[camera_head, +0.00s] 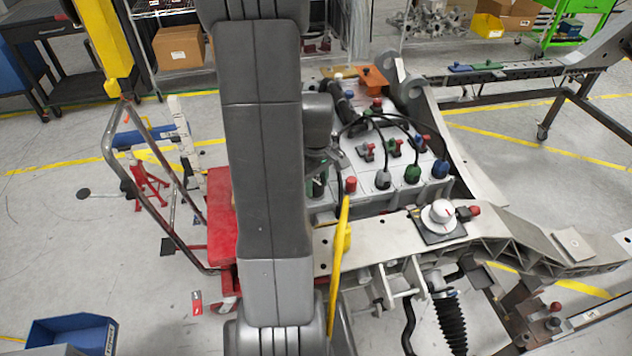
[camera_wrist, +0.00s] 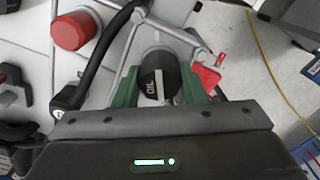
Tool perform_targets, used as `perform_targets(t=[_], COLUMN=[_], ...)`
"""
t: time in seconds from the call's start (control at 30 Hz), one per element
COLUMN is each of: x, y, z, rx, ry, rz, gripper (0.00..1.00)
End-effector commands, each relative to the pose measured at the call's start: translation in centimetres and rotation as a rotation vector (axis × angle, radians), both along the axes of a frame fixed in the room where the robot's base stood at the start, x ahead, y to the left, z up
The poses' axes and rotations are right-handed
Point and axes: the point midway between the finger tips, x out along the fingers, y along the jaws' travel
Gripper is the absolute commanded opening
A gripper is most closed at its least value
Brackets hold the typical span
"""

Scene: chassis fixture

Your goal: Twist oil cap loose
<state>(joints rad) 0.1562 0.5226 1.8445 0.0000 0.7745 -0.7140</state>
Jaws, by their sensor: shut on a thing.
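The black oil cap (camera_wrist: 158,66), lettered "OIL" with a pale raised bar across it, sits between the green fingers of my gripper (camera_wrist: 160,82) in the wrist view. The fingers are shut on its sides. In the head view my gripper (camera_head: 320,178) reaches down at the near left edge of the pale battery-like block, partly behind my grey arm. The cap cannot be made out clearly there.
A red round cap (camera_wrist: 72,30) and a thick black hose (camera_wrist: 108,48) are close beside my gripper. A red tag-like part (camera_wrist: 207,75) lies on its other side. Cables and connectors (camera_head: 412,173) crowd the block, and a white knob (camera_head: 440,212) stands on the chassis rail.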

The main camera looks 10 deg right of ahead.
Motion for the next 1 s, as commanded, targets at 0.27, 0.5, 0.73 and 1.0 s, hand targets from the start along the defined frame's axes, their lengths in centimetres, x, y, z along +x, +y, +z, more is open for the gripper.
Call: perform_targets(t=[0.27,0.5,0.73,1.0], x=[0.01,0.01,0.0,-0.01], y=[0.0,0.0,0.0,0.0], z=[0.0,-0.06,-0.06,-0.1], rx=[0.0,-0.001,0.0,0.0], ry=[0.0,-0.001,0.0,0.0], rz=[0.038,0.273,0.353,0.388], gripper=[0.02,0.02,0.02,0.02])
